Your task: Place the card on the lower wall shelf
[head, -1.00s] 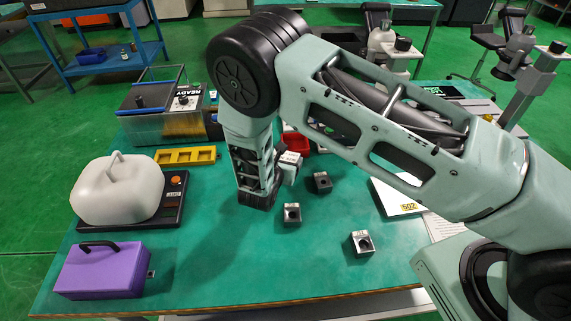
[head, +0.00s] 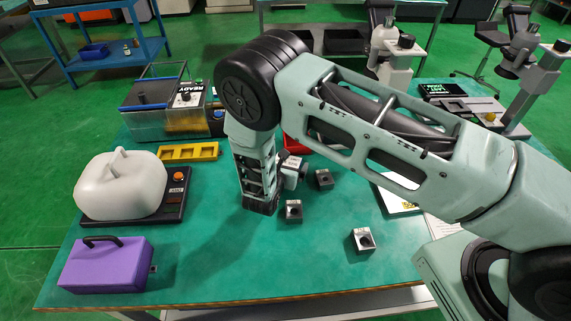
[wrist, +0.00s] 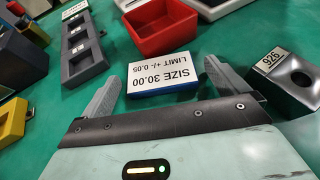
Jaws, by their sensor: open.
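In the wrist view a small blue block with a white top face (wrist: 166,77), printed "SIZE 30.00 LIMIT +/- 0.05", lies on the green table; it looks like the card. My gripper (wrist: 160,74) is open, with one grey finger to each side of the card. I cannot tell whether either finger touches it. I see no wall shelf in either view.
A red bin (wrist: 158,24) stands just beyond the card, with a dark slotted tray (wrist: 82,45) to the left and a block marked 926 (wrist: 287,80) to the right. A purple case (head: 105,265) and a white rounded cover (head: 120,186) stand at the table's left.

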